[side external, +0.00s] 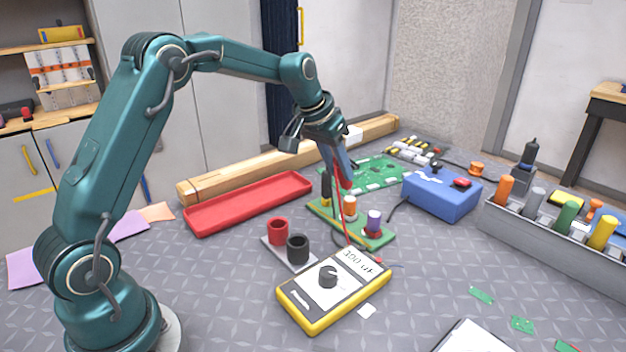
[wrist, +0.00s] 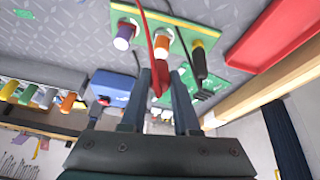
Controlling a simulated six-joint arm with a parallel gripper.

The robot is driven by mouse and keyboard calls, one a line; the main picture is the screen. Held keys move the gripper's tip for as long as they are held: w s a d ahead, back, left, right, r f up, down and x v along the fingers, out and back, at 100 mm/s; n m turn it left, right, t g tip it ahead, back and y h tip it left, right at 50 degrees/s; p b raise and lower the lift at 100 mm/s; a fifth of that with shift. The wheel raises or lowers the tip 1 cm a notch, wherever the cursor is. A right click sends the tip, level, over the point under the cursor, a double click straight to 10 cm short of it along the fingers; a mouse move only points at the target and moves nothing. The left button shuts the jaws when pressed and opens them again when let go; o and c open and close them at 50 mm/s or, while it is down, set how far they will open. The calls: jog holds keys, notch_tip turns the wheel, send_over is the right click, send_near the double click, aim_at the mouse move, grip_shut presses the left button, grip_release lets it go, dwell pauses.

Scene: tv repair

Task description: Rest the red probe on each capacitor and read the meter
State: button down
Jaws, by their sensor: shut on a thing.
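My gripper (side external: 342,182) is shut on the red probe (wrist: 159,74), which stands between the two fingers (wrist: 163,98) in the wrist view. A red lead runs from it. The small green board (side external: 322,213) carries a purple capacitor (side external: 373,221) and an orange capacitor with a pale top (side external: 349,207). Both also show in the wrist view, purple (wrist: 123,36) and orange (wrist: 161,46). The probe is close to the orange capacitor; I cannot tell if they touch. A black probe (wrist: 200,62) stands at the board's other end. The yellow meter (side external: 318,313) shows what looks like "300 µF".
A holder with a red cup (side external: 278,231) and a black cup (side external: 297,249) stands beside the meter. A red tray (side external: 250,203) and wooden beam (side external: 232,174) lie behind. A blue box (side external: 440,197) and grey tool bin (side external: 560,248) are right.

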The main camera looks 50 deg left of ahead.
jog(key=shift+f, duration=0.75)
dwell(0.5)
dwell(0.7)
jog(key=shift+r, duration=3.05)
